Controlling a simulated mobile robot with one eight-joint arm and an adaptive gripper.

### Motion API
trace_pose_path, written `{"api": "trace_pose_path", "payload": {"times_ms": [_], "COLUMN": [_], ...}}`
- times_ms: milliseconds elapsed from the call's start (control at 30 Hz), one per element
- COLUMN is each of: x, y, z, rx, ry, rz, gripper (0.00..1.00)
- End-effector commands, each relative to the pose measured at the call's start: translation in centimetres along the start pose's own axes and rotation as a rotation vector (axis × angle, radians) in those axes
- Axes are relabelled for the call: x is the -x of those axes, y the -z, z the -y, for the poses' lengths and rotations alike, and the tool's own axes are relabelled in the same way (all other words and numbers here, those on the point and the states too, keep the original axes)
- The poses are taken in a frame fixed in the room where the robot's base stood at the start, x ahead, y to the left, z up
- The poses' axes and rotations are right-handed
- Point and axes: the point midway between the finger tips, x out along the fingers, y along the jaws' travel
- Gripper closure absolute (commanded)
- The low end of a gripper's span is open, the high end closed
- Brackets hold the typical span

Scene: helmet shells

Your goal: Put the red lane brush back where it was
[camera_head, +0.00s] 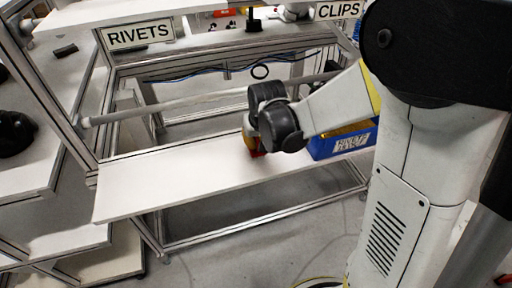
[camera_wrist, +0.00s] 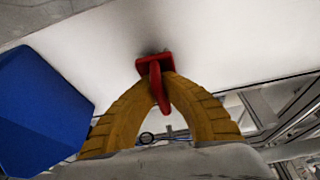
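The red lane brush (camera_wrist: 158,88) is at the middle of the wrist view, with a squarish red block at its far end and a narrower part reaching back between my fingers. My gripper (camera_wrist: 157,80) has its yellow fingers closed in on both sides of it. The block is against or just above the white shelf board (camera_head: 160,182), with a dark shadow beside it; I cannot tell if it touches. In the head view only a bit of red (camera_head: 257,153) shows below my dark wrist, and my gripper (camera_head: 250,145) is mostly hidden.
A blue bin (camera_head: 342,145) with a label stands on the board just right of my gripper; it fills the left of the wrist view (camera_wrist: 38,105). A rail runs behind the board. RIVETS (camera_head: 140,35) and CLIPS (camera_head: 339,9) signs mark the upper shelf. The board's left part is clear.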

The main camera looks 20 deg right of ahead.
Motion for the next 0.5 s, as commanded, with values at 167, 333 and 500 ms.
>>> {"api": "trace_pose_path", "payload": {"times_ms": [167, 333, 500], "x": [-1.09, -1.11, -1.33], "y": [-0.42, -0.44, -0.52], "z": [-0.02, -0.02, -0.03], "rx": [0.000, 0.000, 0.000], "ry": [0.000, 0.000, 0.000], "rz": [0.000, 0.000, 0.000], "gripper": [1.00, 1.00, 0.80]}}
